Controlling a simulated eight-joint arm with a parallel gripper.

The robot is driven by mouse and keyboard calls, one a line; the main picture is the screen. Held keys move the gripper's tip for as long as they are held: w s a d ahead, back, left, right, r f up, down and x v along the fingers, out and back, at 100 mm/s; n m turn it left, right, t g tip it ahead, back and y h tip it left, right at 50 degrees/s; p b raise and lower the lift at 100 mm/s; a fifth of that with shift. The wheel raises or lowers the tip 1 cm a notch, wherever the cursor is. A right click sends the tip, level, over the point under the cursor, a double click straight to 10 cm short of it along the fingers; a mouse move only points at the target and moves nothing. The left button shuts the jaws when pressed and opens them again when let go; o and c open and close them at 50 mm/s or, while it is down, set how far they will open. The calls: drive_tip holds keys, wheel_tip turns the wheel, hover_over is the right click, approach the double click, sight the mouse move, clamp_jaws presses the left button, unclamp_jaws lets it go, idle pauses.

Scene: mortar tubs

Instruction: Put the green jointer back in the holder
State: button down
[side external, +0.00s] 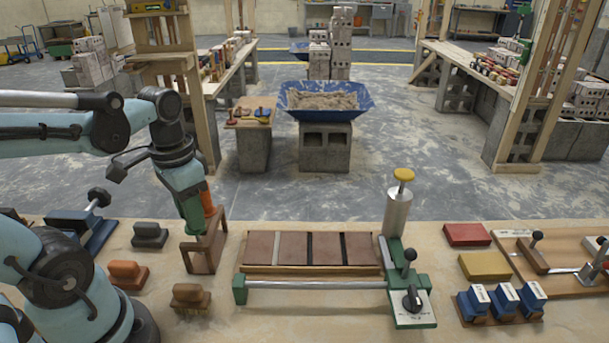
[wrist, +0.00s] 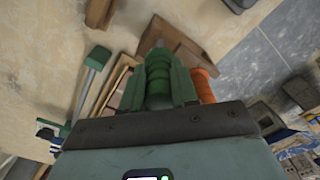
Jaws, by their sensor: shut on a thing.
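The green jointer (wrist: 158,75) is held upright, handle up, between the fingers of my gripper (wrist: 158,92) in the wrist view. Its grey lower end reaches toward the brown wooden holder (wrist: 182,45). In the side external view my gripper (side external: 191,215) is at the left part of the holder (side external: 205,254), just above its top. The fingers hide most of the jointer there. I cannot tell whether its tip is inside a slot. An orange-handled tool (side external: 208,202) stands at the holder, right beside my gripper; it also shows in the wrist view (wrist: 203,84).
A rack of brown bricks (side external: 312,250) with a green-ended clamp bar lies right of the holder. Brown, grey and orange float-like blocks (side external: 190,296) stand left and in front. A grey cylinder with a yellow knob (side external: 398,210) stands farther right.

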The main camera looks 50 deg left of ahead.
drive_tip(key=shift+f, duration=0.1)
drive_tip(key=shift+f, duration=0.7)
drive_tip(key=c, duration=0.8)
unclamp_jaws()
drive_tip(key=shift+o, duration=0.3)
drive_tip(key=o, duration=0.4)
drive_tip(key=shift+o, duration=0.2)
